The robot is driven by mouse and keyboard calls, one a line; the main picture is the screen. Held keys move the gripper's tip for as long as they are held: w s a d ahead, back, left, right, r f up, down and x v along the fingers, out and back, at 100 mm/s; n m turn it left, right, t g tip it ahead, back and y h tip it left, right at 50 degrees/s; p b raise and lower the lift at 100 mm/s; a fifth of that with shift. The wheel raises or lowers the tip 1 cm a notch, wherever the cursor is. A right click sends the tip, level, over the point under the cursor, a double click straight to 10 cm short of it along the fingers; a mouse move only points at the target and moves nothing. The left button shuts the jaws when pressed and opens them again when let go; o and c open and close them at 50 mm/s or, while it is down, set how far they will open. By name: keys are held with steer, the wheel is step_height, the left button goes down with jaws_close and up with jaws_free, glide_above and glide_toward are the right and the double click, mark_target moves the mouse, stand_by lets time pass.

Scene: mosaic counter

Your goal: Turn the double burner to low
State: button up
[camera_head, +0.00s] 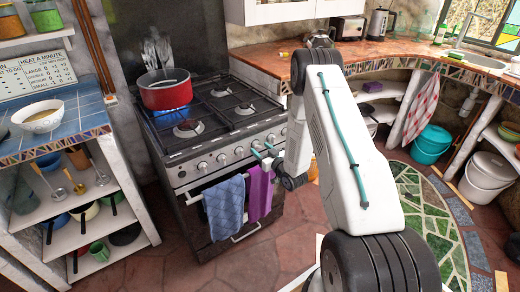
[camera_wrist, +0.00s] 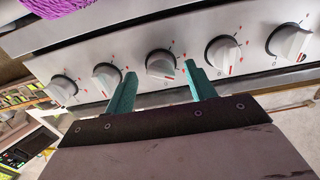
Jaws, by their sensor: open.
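The stove (camera_head: 215,110) has a row of several white knobs with black rims along its steel front panel. Which knob belongs to the double burner cannot be told from its markings. My gripper (camera_head: 263,151) is in front of the right part of the panel. In the wrist view, my gripper (camera_wrist: 160,69) is open, its two teal fingers apart. One knob (camera_wrist: 162,66) appears between the fingertips; whether they touch it cannot be told. Another knob (camera_wrist: 223,55) is right of the fingers, and one more (camera_wrist: 107,78) is just left of them.
A red pot (camera_head: 166,92) stands on the back-left burner. A blue towel (camera_head: 224,207) and a purple towel (camera_head: 260,193) hang from the oven handle below the knobs. A wooden counter (camera_head: 350,52) curves away to the right. The floor (camera_head: 255,262) before the oven is clear.

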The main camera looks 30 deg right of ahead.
steer(key=shift+w, duration=0.75)
steer(key=c, duration=1)
steer(key=shift+o, duration=0.2)
